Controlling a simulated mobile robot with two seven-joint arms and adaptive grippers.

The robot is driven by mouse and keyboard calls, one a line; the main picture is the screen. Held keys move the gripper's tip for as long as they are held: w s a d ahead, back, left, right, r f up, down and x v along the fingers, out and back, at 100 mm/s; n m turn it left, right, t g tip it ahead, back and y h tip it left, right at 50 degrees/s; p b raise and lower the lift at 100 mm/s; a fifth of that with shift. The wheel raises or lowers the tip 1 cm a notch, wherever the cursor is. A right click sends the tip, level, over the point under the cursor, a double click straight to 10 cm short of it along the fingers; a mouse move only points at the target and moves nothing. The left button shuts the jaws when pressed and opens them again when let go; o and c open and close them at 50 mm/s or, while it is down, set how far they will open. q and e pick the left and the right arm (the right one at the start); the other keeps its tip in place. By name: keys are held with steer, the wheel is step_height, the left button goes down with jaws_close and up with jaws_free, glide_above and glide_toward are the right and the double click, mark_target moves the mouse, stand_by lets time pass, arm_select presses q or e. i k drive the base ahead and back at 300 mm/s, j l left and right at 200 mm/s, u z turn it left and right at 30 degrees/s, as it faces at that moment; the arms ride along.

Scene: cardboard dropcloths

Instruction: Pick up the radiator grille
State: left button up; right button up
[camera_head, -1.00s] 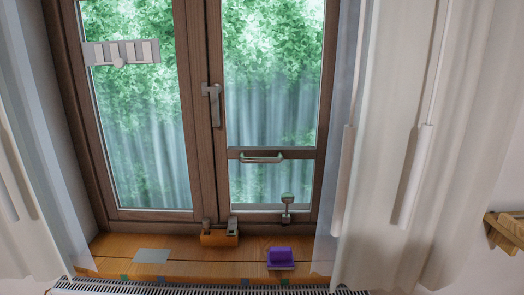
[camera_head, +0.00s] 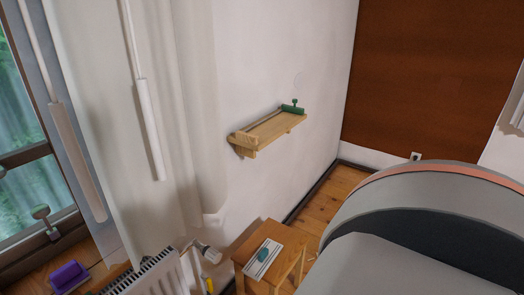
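A white radiator (camera_head: 172,279) stands at the bottom of the picture, left of the middle, and is partly cut off by the lower edge. A dark slotted grille (camera_head: 138,277) runs along its top, beside the window sill. Only part of the grille shows. A valve with a white knob (camera_head: 210,255) sticks out at the radiator's right end. Neither of my grippers is in view.
A small wooden stool (camera_head: 272,254) bears a striped cloth or card with a teal item. A wooden wall shelf (camera_head: 268,131) holds a green object. A purple object (camera_head: 69,277) lies on the sill. A large grey rounded form (camera_head: 430,225) fills the lower right.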

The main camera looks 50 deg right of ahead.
mark_target(259, 264)
steer(key=l+z, duration=0.1)
steer(key=z, duration=1.55)
steer(key=i+u, duration=0.1)
steer(key=u, duration=0.25)
steer(key=i+u, duration=0.15)
steer(key=u, duration=0.15)
steer(key=k+u, duration=0.1)
steer(key=u, duration=0.3)
steer(key=k+u, duration=0.1)
steer(key=u, duration=0.25)
steer(key=j+u, duration=0.15)
steer(key=u, duration=0.25)
steer(key=j+z, duration=0.35)
steer(key=z, duration=0.2)
steer(key=l+z, duration=0.1)
steer(key=z, duration=0.3)
steer(key=l+z, duration=0.15)
steer(key=z, duration=0.25)
steer(key=l+z, duration=0.1)
steer(key=z, duration=0.3)
steer(key=i+u, duration=0.15)
steer(key=i+j, duration=0.05)
steer(key=i, duration=0.05)
